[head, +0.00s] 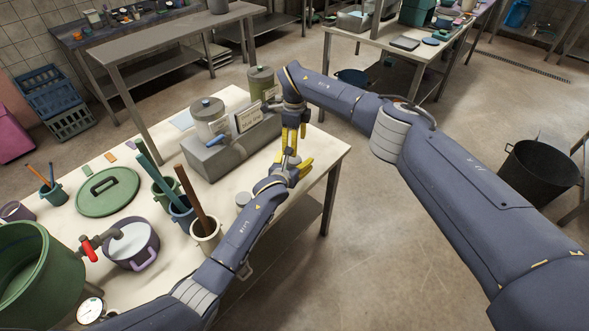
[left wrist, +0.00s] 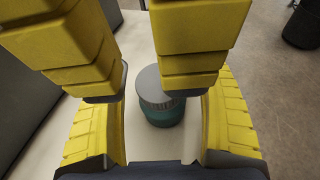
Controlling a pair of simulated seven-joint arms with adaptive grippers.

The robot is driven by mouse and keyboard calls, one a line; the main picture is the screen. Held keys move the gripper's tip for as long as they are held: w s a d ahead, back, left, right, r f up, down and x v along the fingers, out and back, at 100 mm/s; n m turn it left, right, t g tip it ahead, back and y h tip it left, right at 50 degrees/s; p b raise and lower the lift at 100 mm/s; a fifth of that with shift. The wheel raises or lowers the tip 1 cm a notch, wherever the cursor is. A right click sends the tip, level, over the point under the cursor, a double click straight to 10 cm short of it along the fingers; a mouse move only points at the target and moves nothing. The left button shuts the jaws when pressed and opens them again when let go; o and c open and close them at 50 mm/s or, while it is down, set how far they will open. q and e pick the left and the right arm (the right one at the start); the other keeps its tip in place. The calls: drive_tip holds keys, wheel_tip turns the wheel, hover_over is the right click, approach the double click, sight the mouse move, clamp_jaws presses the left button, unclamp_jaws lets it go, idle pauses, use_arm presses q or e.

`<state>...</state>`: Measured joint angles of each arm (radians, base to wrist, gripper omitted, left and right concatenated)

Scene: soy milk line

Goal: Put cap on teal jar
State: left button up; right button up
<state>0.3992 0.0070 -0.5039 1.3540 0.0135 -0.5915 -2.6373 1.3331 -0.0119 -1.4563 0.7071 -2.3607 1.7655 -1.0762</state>
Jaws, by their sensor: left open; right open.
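The teal jar (left wrist: 164,115) stands on the pale table in the left wrist view, seen from above. A round grey cap (left wrist: 152,86) covers its top; I cannot tell whether it is fully seated. Yellow fingers spread to both sides of the jar and cap in this view, with gaps between. My left gripper (head: 292,168) is open near the table's right edge. My right gripper (head: 290,135) is open, pointing down just above and beyond the left one. In the head view the two grippers mostly hide the jar and cap.
An olive jar (head: 261,82) is farther back. Cups with utensils (head: 205,232) and a large green pot (head: 35,275) fill the table's left and front.

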sight(294, 159)
use_arm(q)
clamp_jaws()
idle(0.5)
use_arm(e)
drive_tip(key=shift+f, duration=0.15)
idle(0.5)
drive_tip(key=shift+f, duration=3.9)
drive_tip(key=shift+c, duration=0.3)
drive_tip(key=c, duration=1.3)
drive_tip(key=o, duration=1.3)
drive_tip(key=shift+c, duration=0.2)
